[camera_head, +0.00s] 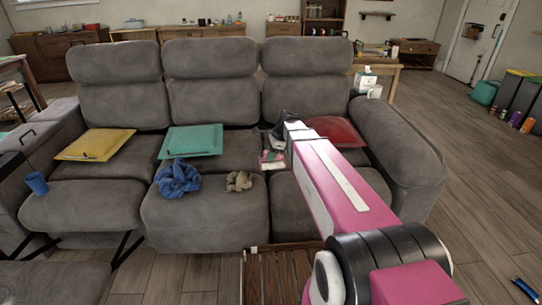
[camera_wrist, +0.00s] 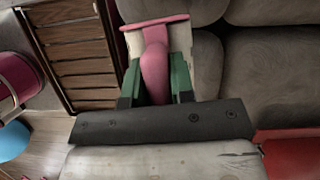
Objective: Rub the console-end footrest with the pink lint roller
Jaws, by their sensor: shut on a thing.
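The pink lint roller (camera_wrist: 154,65) is clamped between the green fingers of my gripper (camera_wrist: 156,75) in the wrist view. Its pink head crosses beyond the fingertips, above grey upholstery; contact cannot be told. In the head view my gripper (camera_head: 273,150) is over the right part of the sofa, and the roller is small and partly hidden there. The grey footrest at the sofa's left end (camera_head: 90,208), near what looks like the console (camera_head: 28,138), is raised. My gripper is well to its right. A blue cup (camera_head: 37,184) lies tilted at that footrest's left edge.
A blue cloth (camera_head: 178,179) and a tan cloth (camera_head: 239,181) lie on the middle footrest. A slatted wooden piece (camera_head: 280,275) stands in front. Floor at right is mostly clear.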

